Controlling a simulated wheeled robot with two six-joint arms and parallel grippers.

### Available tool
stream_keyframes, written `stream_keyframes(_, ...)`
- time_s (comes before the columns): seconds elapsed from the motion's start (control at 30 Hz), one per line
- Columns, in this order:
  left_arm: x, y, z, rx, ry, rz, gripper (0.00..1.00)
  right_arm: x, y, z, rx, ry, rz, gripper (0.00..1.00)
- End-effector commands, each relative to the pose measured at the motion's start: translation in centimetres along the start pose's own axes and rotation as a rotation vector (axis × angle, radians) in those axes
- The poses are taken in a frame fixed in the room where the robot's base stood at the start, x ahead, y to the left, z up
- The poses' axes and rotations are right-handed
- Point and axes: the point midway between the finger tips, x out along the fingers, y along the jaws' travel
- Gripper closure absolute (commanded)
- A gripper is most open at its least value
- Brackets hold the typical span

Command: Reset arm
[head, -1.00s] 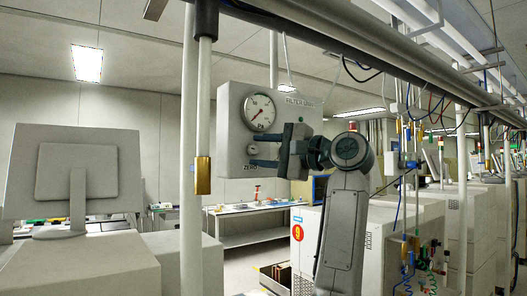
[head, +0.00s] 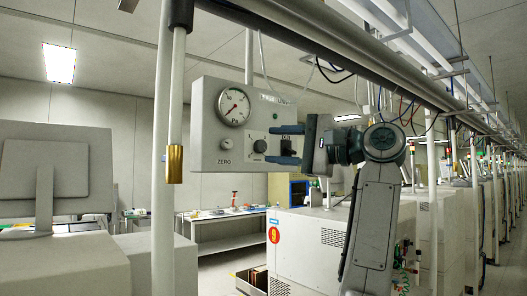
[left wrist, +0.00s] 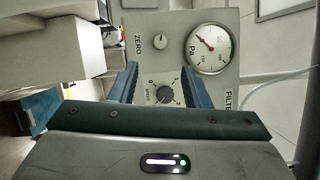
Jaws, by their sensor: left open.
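The grey filter-unit box (head: 205,110) hangs in mid-view. It carries a round pressure gauge (head: 233,107), a small ZERO knob (head: 226,143) and a black selector knob (head: 260,146). A dark switch (head: 287,147) shows partly behind my fingers. My left gripper (head: 270,145) is open and empty, its blue fingers pointing left across the box's right side. In the left wrist view, the selector knob (left wrist: 164,95) appears between the spread fingers (left wrist: 159,70), with the gauge (left wrist: 208,48) at the upper right. I see no contact with the box. My right gripper is out of view.
A white pole (head: 164,120) with a brass end stands left of the box. An overhead rail (head: 330,50) crosses above. White machines (head: 310,240) line the right, a monitor (head: 50,170) stands left, and a bench (head: 225,230) is behind.

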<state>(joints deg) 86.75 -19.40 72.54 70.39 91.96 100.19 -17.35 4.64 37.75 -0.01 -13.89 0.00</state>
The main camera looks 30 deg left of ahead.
Motion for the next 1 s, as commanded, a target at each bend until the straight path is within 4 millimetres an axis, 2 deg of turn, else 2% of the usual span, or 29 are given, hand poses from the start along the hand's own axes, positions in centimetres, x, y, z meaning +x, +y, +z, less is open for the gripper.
stream_keyframes(0.53, -0.5, 0.0, 0.0, 0.000, 0.000, 0.000, 0.57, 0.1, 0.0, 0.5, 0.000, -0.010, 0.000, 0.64)
stream_keyframes(0.63, -0.4, 0.6, -0.8, 0.036, -0.009, -0.018, 0.57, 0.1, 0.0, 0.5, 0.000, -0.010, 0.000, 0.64)
stream_keyframes(0.77, -0.2, 3.3, -4.7, 0.226, -0.058, -0.116, 0.57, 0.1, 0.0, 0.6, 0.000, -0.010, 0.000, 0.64)
stream_keyframes(0.87, -0.2, 7.3, -9.7, 0.485, -0.120, -0.252, 0.57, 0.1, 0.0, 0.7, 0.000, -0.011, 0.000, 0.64)
stream_keyframes(1.0, -1.0, 14.8, -17.2, 0.895, -0.210, -0.481, 0.57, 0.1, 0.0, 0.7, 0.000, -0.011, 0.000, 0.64)
